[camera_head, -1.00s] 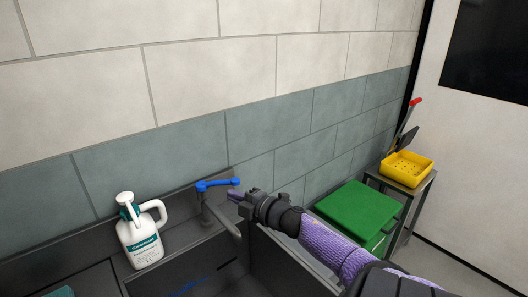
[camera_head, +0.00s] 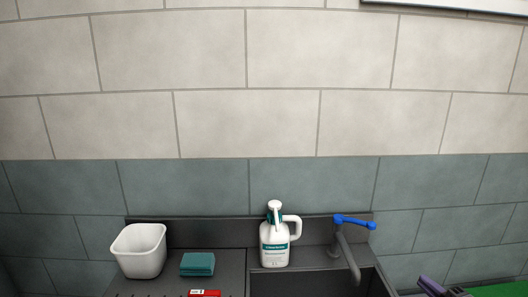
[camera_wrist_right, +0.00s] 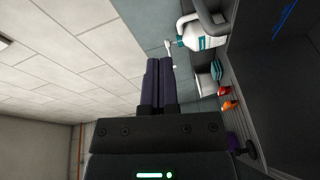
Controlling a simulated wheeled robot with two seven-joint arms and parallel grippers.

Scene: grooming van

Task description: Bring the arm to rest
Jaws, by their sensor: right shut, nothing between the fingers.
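My right gripper (camera_head: 440,290) shows only in part at the bottom right edge of the head view, to the right of the sink and clear of the faucet. In the right wrist view its two purple and black fingers (camera_wrist_right: 158,82) lie together, shut with nothing between them. The faucet (camera_head: 345,250) with its blue lever (camera_head: 354,221) stands at the back of the dark sink (camera_head: 300,285).
A white pump jug (camera_head: 274,242) stands left of the faucet. A teal sponge (camera_head: 197,264), a white bin (camera_head: 140,250) and a red item (camera_head: 205,293) are further left. A green surface (camera_head: 500,289) is at the lower right. The tiled wall closes off the back.

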